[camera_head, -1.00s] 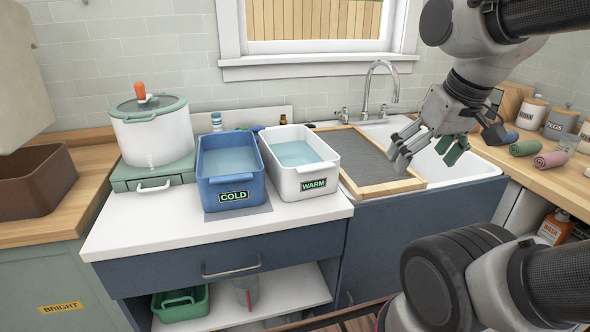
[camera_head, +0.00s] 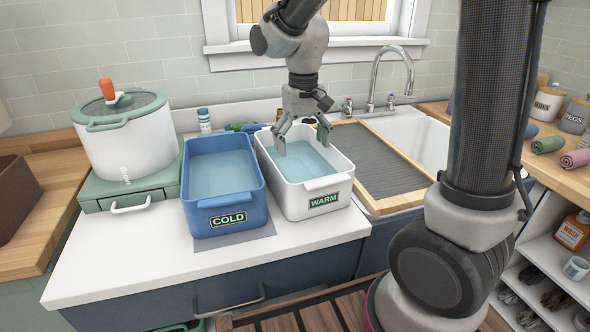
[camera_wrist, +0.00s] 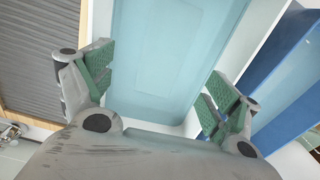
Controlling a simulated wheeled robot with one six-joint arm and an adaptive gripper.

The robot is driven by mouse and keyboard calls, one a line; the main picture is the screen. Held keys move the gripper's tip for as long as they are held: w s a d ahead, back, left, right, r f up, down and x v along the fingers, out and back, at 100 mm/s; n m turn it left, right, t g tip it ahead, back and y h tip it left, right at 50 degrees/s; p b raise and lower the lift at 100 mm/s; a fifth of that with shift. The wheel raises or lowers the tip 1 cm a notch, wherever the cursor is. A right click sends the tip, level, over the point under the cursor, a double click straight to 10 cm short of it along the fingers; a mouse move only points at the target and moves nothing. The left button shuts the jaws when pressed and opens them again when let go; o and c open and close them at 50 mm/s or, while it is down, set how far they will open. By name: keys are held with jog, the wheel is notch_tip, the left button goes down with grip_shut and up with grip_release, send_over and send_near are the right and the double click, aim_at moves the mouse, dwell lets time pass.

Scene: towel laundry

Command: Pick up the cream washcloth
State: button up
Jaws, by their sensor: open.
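I see no cream washcloth in either view. My gripper (camera_head: 303,143) is open and empty, above the white WARM tub (camera_head: 321,200), fingers pointing down. In the wrist view the green finger pads of my gripper (camera_wrist: 160,90) stand wide apart over the tub's pale blue water (camera_wrist: 165,55). No cloth shows in that water. The blue COLD tub (camera_head: 222,215) stands just left of the WARM tub, and it also shows at the right of the wrist view (camera_wrist: 270,75).
A framed grey drying screen (camera_head: 372,160) lies right of the tubs, beside the sink (camera_head: 428,135). A white pot (camera_head: 128,148) stands on the left. Rolled green (camera_head: 548,144) and pink (camera_head: 576,158) towels lie on the right counter. The white worktop (camera_head: 150,262) is clear in front.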

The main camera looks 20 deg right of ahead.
aim_at(298, 171)
jog(key=shift+w+a+f, duration=0.15)
jog(key=shift+w+f, duration=0.05)
jog(key=shift+f, duration=0.2)
jog(key=f, duration=0.7)
jog(key=shift+w+a+f, duration=0.15)
jog(key=shift+w+f, duration=0.05)
jog(key=shift+c, duration=0.4)
jog(key=c, duration=1.1)
